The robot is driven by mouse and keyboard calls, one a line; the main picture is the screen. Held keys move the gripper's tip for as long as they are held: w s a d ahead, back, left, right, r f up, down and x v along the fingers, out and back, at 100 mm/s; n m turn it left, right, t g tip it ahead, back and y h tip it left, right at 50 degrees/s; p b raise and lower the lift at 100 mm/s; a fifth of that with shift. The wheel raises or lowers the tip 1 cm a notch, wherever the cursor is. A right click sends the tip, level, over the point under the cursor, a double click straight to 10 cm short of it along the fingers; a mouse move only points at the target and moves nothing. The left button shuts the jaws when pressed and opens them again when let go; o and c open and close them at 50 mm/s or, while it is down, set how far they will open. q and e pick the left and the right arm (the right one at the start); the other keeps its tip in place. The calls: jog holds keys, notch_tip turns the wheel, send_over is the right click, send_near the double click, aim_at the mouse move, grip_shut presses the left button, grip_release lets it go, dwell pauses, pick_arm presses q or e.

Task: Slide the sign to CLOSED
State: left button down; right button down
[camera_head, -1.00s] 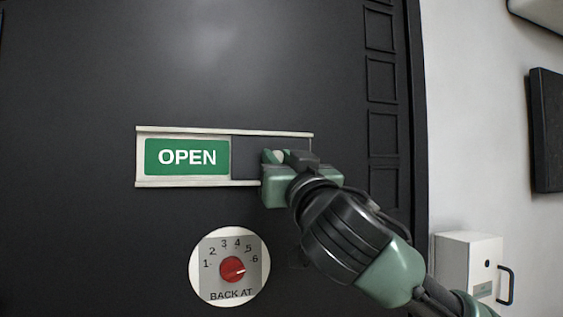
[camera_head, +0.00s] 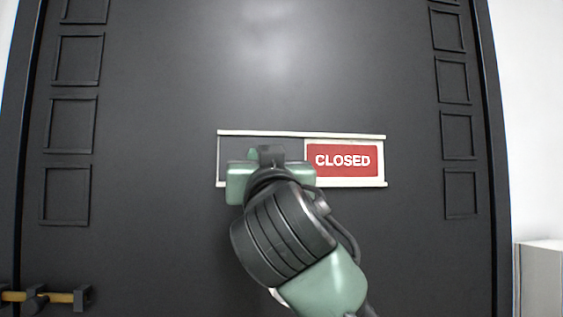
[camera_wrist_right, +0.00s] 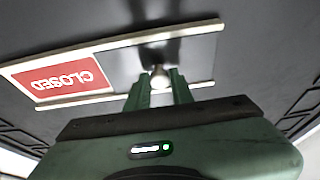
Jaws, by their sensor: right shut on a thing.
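The sign is a pale-framed slider (camera_head: 345,134) on a dark door, with its red CLOSED panel (camera_head: 343,160) showing in the right half. The dark sliding cover (camera_head: 232,155) lies over the left half, and OPEN is not visible. My right gripper (camera_head: 265,160) is in front of this cover. In the right wrist view, its fingers (camera_wrist_right: 161,88) are shut on the cover's small pale knob (camera_wrist_right: 160,76). The red CLOSED panel (camera_wrist_right: 62,80) shows there upside down, beside the cover. My left gripper is not in view.
A bar handle with a wooden rod (camera_head: 58,297) sits low at the door's left. A pale box (camera_head: 540,275) stands at the right edge beyond the door. My right arm covers the door below the sign, hiding nearly all of the BACK AT dial.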

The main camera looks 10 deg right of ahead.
jog(key=shift+a, duration=0.1)
jog(key=c, duration=1.3)
grip_release()
jog(key=shift+c, duration=0.2)
jog(key=shift+o, duration=0.5)
jog(key=shift+a, duration=0.2)
jog(key=shift+s, duration=0.1)
jog(key=b+v, duration=0.2)
jog(key=v, duration=0.5)
jog(key=shift+s+f+b, duration=0.2)
jog(key=shift+s+b, duration=0.1)
jog(key=shift+b, duration=0.05)
jog(key=shift+f, duration=0.1)
